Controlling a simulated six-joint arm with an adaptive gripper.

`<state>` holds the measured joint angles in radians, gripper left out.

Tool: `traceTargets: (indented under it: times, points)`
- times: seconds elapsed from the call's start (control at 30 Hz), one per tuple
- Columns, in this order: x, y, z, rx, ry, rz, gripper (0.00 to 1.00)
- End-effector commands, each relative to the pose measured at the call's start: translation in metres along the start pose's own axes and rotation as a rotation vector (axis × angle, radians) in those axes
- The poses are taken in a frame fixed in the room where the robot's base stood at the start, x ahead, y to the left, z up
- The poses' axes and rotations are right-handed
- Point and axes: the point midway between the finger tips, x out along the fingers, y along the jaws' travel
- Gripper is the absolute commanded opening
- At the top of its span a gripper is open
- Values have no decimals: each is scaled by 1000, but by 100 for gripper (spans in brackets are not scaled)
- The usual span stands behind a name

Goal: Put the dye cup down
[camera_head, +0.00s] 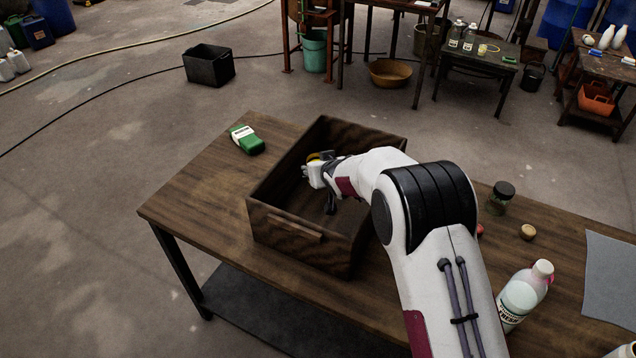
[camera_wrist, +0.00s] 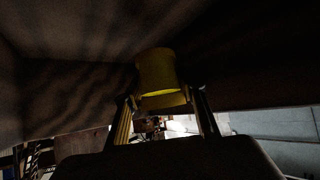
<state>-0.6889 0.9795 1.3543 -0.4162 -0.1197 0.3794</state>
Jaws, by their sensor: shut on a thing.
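The dye cup (camera_wrist: 157,72) is yellow and sits between the two fingers of my gripper (camera_wrist: 165,105) in the wrist view. In the head view my gripper (camera_head: 318,174) is inside the open dark wooden box (camera_head: 285,234) on the table, and a bit of yellow (camera_head: 314,157) shows at its tip. My gripper is shut on the cup. The cup's contents are hidden, and I cannot tell whether it touches the box floor. Dark wooden walls surround it in the wrist view.
The box walls stand close around my gripper. A green and white container (camera_head: 247,139) lies left of the box. A dark-lidded jar (camera_head: 499,198), a small round brown thing (camera_head: 528,232), a bottle (camera_head: 523,295) and a grey cloth (camera_head: 611,278) are at the right.

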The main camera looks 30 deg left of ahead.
Motion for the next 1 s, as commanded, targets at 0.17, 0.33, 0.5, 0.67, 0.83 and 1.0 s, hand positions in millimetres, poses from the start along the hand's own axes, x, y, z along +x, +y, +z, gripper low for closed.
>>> traceTargets:
  times: [0.17, 0.33, 0.5, 0.67, 0.83, 1.0]
  points:
    - [9, 0, 11, 0, 2, 0, 14]
    - [12, 0, 15, 0, 4, 0, 14]
    - [12, 0, 15, 0, 4, 0, 14]
    - [14, 0, 17, 0, 3, 0, 14]
    - [22, 0, 29, 0, 1, 0, 14]
    - [32, 0, 41, 0, 3, 0, 14]
